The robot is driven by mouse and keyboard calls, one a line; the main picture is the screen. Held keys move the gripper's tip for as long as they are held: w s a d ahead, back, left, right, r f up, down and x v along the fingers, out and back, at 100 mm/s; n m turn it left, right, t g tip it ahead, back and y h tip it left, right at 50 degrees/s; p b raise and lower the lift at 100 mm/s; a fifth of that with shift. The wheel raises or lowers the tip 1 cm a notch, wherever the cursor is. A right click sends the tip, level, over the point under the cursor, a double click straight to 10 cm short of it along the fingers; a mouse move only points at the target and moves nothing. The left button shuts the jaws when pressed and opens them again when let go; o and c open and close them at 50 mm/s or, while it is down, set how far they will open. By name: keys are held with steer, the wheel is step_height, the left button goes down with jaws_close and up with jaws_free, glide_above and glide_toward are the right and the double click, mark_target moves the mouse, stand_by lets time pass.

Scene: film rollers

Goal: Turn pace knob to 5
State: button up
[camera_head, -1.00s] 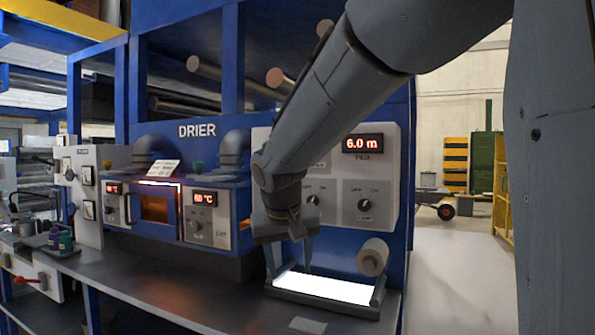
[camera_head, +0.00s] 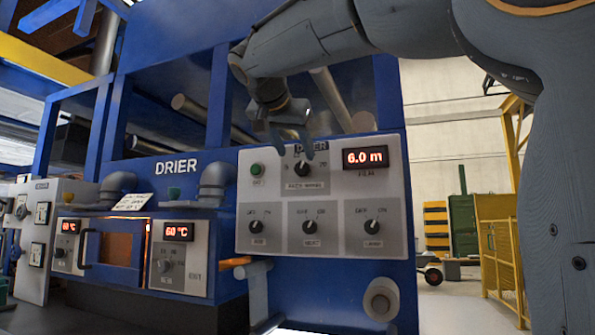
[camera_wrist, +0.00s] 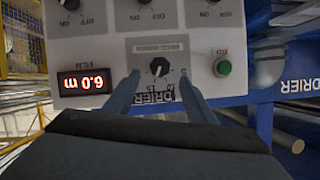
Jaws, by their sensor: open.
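A black knob (camera_head: 302,168) sits at the top middle of the grey drier panel (camera_head: 247,205); its label is too small to read surely, so I cannot confirm it as the pace knob. Its pale pointer is roughly upward in the head view. The upside-down wrist view shows the same knob (camera_wrist: 159,67), with scale marks partly hidden near my fingers. My gripper (camera_head: 295,153) is open, just above and in front of this knob. In the wrist view my gripper's two fingers (camera_wrist: 159,80) stand apart on either side of the knob, with nothing held.
A green button (camera_head: 257,169) is left of the knob and a red display (camera_head: 365,157) reading 6.0 m is to its right. Three more knobs, including the middle one (camera_head: 308,227), line the panel below. A pale roller (camera_head: 381,305) sticks out lower right.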

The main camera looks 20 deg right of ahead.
mark_target(301, 166)
steer(key=x, duration=0.6)
steer(key=shift+w+d+f, duration=0.15)
steer(key=shift+d+f, duration=0.05)
steer(key=c, duration=1)
steer(key=shift+c, duration=0.2)
